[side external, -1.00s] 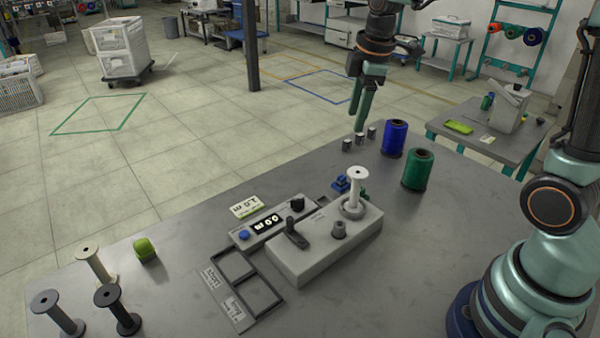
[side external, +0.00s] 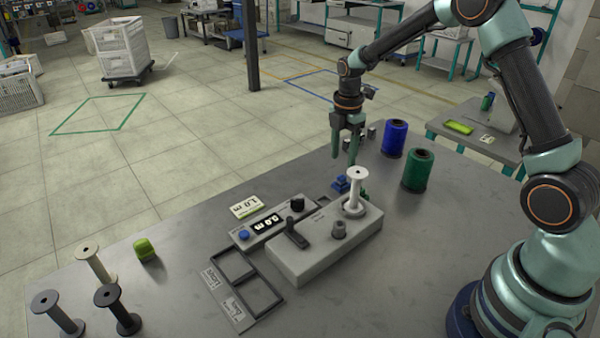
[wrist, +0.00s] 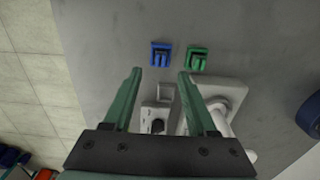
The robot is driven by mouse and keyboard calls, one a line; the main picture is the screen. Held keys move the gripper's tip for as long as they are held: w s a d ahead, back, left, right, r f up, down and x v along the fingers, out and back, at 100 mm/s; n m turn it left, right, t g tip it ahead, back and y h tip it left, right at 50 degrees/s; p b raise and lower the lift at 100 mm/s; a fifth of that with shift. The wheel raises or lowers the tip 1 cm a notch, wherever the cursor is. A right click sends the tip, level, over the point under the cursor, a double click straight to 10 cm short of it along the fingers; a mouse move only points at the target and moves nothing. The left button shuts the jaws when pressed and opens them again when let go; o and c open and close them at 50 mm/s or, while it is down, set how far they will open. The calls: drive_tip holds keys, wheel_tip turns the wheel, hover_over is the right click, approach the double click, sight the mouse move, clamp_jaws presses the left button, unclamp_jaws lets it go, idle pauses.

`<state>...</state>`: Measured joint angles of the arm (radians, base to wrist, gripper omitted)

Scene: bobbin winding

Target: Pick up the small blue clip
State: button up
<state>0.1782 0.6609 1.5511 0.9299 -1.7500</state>
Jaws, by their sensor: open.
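The small blue clip (side external: 341,184) lies on the grey table just behind the grey winder (side external: 318,250), beside a green clip (side external: 363,192) partly hidden by the white bobbin. My gripper (side external: 343,158) points down in the air above and slightly behind the blue clip, open and empty. In the wrist view the blue clip (wrist: 161,54) lies just beyond the fingertips (wrist: 159,73), roughly centred between the fingers. The green clip (wrist: 197,57) is to its right.
A white bobbin (side external: 355,188) stands upright on the winder. A blue thread cone (side external: 395,138) and a green one (side external: 418,170) stand to the right. Small dark metal pieces (side external: 371,132) are near the back edge. Several bobbins stand at front left, near a yellow-green object (side external: 144,248).

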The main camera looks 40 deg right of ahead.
sight(342, 176)
drive_tip(key=shift+f, duration=2.9)
clamp_jaws()
